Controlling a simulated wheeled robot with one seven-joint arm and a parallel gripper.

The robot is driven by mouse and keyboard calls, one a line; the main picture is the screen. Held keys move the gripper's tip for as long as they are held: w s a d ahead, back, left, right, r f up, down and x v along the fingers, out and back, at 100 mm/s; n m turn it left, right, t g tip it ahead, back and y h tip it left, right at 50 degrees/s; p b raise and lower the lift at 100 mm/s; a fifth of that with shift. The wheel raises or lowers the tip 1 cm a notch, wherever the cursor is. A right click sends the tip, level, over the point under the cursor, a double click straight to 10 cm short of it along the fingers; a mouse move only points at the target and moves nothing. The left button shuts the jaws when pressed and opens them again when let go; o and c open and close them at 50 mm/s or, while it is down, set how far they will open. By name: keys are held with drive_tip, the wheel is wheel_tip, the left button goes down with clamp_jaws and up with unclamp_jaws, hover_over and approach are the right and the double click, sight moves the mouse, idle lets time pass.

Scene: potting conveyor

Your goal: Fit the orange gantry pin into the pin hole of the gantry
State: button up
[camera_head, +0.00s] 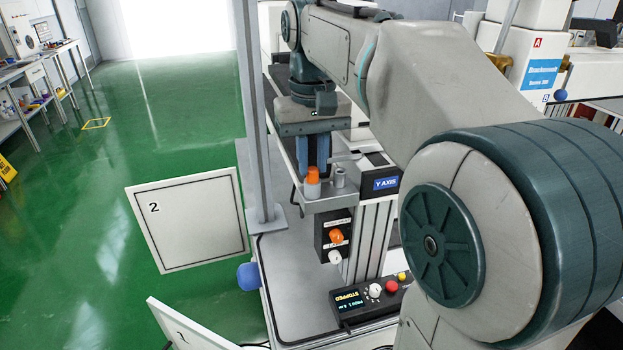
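The orange gantry pin (313,174) stands upright in a short grey round holder on a small grey ledge of the gantry. My gripper (316,171) points straight down at the pin, its dark blue fingers showing just behind and beside the orange top. Whether the fingers touch the pin or are closed on it cannot be made out. A short grey cylinder (340,178) stands on the same ledge just right of the pin. I cannot tell whether it holds the pin hole.
A "Y AXIS" label (385,183) sits right of the ledge. Below are a black panel with an orange knob (336,237) and a control box (365,302) reading "STOPPED". A grey post (254,110) rises left of my gripper. Panel "2" (188,220) stands open over green floor.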

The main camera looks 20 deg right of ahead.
sight(312, 169)
drive_tip(key=shift+r, duration=0.2)
clamp_jaws()
drive_tip(key=shift+r+p, duration=1.8)
drive_tip(key=shift+p, duration=0.2)
drive_tip(key=shift+r, duration=0.15)
drive_tip(key=shift+r+p, duration=1.35)
drive_tip(key=shift+p, duration=0.15)
